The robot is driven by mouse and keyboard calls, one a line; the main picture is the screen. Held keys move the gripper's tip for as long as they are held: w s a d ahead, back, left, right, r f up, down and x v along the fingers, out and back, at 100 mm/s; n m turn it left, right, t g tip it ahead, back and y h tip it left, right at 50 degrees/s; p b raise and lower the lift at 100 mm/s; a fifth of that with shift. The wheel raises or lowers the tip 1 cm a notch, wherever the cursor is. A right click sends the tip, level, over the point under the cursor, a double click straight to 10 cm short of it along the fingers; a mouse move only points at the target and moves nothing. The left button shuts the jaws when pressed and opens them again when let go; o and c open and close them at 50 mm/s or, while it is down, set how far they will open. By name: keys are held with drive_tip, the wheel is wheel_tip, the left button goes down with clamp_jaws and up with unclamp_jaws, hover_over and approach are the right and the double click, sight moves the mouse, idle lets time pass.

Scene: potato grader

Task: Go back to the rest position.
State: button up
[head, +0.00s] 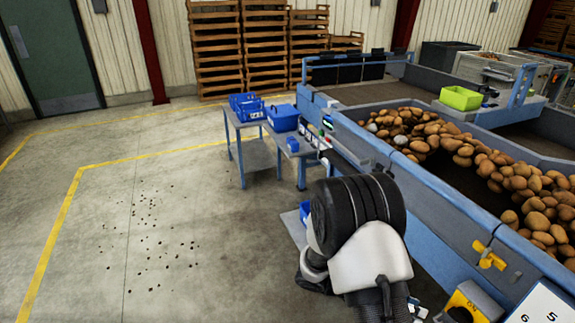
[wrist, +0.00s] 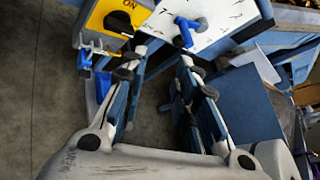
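My gripper (wrist: 160,72) shows in the wrist view with its two fingers apart and nothing between them; grey floor is visible through the gap. In the head view my arm (head: 355,215) is folded at the lower middle, beside the grader's near side. The gripper itself is hidden there behind the arm.
The blue grader (head: 420,185) full of potatoes (head: 465,150) runs along the right. A blue table (head: 243,122) with blue crates (head: 247,105) stands ahead. A yellow ON panel (wrist: 118,18) and a white board (wrist: 215,22) lie beyond my fingertips. Open floor (head: 150,220) spreads left.

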drive_tip(key=s+a+r+m+t+y, duration=0.4)
drive_tip(key=s+a+r+m+y, duration=0.2)
drive_tip(key=r+m, duration=0.4)
drive_tip(key=s+a+r+m+t+y, duration=0.4)
drive_tip(key=s+a+r+m+y, duration=0.3)
drive_tip(key=s+r+m, duration=0.3)
drive_tip(key=shift+s+a+r+m+y, duration=0.3)
drive_tip(key=shift+a+r+m, duration=0.4)
drive_tip(key=shift+m, duration=0.2)
